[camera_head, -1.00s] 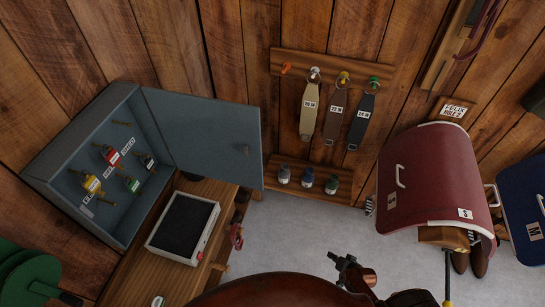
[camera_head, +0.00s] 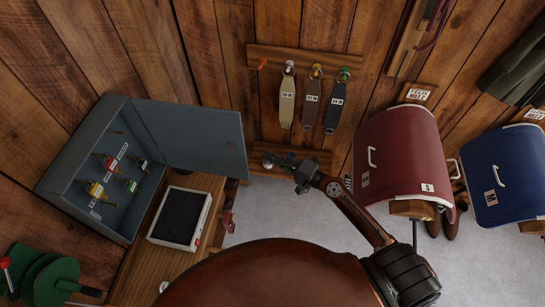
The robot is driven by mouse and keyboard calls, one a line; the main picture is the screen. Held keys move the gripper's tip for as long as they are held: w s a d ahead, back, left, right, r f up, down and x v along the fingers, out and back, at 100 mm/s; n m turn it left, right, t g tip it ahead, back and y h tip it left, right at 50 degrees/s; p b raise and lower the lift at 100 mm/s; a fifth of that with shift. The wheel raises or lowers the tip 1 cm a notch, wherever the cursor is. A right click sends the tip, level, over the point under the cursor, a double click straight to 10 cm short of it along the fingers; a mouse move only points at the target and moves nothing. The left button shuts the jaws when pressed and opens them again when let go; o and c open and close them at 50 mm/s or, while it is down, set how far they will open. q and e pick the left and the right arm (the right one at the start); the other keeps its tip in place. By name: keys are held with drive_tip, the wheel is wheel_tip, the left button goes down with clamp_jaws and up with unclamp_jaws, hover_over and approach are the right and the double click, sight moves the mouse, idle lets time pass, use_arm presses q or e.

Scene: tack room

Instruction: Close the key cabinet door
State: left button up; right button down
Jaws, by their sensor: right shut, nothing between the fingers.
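The key cabinet (camera_head: 75,150) is a grey-blue box at the left, on the plank wall. Its door (camera_head: 195,130) stands wide open, swung out to the right, with a small handle (camera_head: 231,147) near its free edge. Several tagged keys hang inside on hooks. My right gripper (camera_head: 272,161) is shut and empty. It shows to the right of the door's free edge, apart from it in the picture, in front of the lower wooden shelf. My left gripper is not in view.
Below the cabinet is a wooden bench (camera_head: 140,272) with a black-topped white box (camera_head: 181,218). Straps (camera_head: 309,105) hang on a rack right of the door. A red saddle-rack cover (camera_head: 405,155) and a blue one (camera_head: 505,175) stand at right. Green discs (camera_head: 60,275) sit lower left.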

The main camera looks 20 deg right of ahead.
drive_tip(key=w+a+p, duration=0.2)
drive_tip(key=a+p, duration=0.2)
drive_tip(key=a, duration=0.2)
drive_tip(key=shift+w, duration=0.1)
drive_tip(key=shift+a, duration=0.1)
idle(0.4)
